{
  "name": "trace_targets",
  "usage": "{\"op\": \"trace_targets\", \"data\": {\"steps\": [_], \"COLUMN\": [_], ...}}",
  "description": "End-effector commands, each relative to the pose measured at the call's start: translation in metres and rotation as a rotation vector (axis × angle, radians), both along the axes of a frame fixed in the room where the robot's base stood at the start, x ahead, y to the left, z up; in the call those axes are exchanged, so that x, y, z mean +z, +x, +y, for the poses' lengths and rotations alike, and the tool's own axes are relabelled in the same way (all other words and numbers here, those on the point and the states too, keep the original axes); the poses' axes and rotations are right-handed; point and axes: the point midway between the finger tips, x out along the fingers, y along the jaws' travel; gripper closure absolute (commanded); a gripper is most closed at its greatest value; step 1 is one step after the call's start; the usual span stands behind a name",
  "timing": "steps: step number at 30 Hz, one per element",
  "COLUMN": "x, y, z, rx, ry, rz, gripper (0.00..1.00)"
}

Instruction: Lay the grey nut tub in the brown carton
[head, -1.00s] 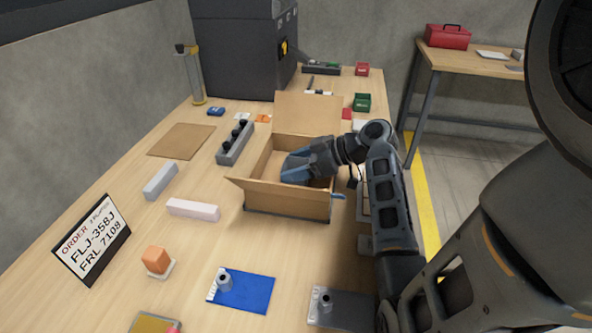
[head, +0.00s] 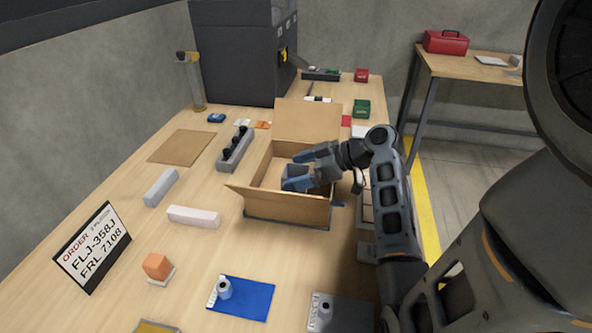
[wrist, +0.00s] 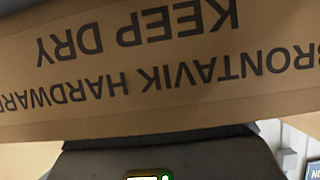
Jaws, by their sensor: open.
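The brown carton (head: 286,207) stands open on the workbench, its far flap raised. My gripper (head: 297,178) is open, with its blue fingers inside the carton's opening. A small grey patch shows between the fingers. It may be the grey nut tub, but I cannot tell, and the fingers and carton walls hide much of the inside. In the wrist view, a printed carton flap (wrist: 160,60) fills the upper part, its lettering upside down. No fingers or tub can be made out there.
A grey rack with black knobs (head: 235,148) stands left of the carton. A pale pink block (head: 194,216) and a grey block (head: 161,187) lie nearer the left. A blue mat (head: 250,299) bears a small grey cylinder. A green bin (head: 362,108) is beyond the carton.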

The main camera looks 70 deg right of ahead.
Motion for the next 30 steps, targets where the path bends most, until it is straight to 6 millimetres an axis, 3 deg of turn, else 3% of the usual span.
{"op": "trace_targets", "data": {"steps": [6, 15, 21, 30], "x": [0.027, 0.049, 0.053, 0.053], "y": [-0.039, -0.084, -0.095, -0.095], "z": [-0.004, -0.007, -0.007, -0.007], "rx": [-0.004, -0.002, -0.001, -0.001], "ry": [0.0, 0.0, 0.0, 0.0], "rz": [0.0, 0.0, 0.0, 0.0], "gripper": [0.03, 0.03, 0.03, 0.03]}}
